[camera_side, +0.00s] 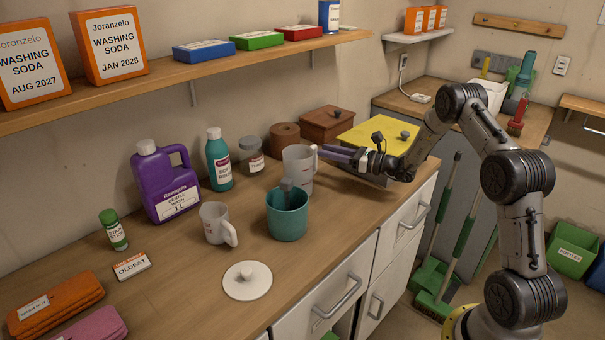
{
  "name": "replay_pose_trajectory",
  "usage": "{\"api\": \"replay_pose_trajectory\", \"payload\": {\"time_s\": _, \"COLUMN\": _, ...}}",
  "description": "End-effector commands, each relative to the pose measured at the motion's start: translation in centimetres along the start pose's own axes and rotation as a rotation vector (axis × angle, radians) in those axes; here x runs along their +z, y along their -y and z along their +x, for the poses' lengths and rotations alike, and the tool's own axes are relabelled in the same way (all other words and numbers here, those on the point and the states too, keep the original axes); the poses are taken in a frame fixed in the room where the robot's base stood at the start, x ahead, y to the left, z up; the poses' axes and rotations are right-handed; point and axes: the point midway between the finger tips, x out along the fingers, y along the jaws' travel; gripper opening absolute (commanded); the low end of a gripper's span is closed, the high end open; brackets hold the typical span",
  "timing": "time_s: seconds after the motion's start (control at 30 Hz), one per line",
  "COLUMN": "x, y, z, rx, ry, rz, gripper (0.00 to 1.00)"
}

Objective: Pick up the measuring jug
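A pale, translucent jug (298,168) with a handle on its right side stands upright on the wooden counter, behind the teal pot. A second, smaller pale jug (214,222) with reddish marks and a handle stands left of the teal pot. Which of the two is the measuring jug I cannot tell for sure. My gripper (328,153) reaches in from the right, level with the counter, its fingertips at the handle of the rear jug. Whether the fingers touch or close on the handle cannot be made out at this size.
A teal pot (287,218) with a grey handle stands just in front of the rear jug. A white round lid (247,281) lies near the front edge. A purple bottle (165,185), green bottle (219,165), and jar (252,155) stand behind. A yellow-topped box (372,134) is beside my wrist.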

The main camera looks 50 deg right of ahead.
Motion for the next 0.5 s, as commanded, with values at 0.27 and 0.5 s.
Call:
{"api": "replay_pose_trajectory", "payload": {"time_s": 0.27, "x": -1.4, "y": -0.1, "z": 1.7, "rx": 0.004, "ry": 0.002, "rz": -0.004, "gripper": 0.33}}
{"api": "replay_pose_trajectory", "payload": {"time_s": 0.5, "x": -1.4, "y": -0.2, "z": 3.7, "rx": 0.005, "ry": 0.001, "rz": -0.004, "gripper": 0.33}}
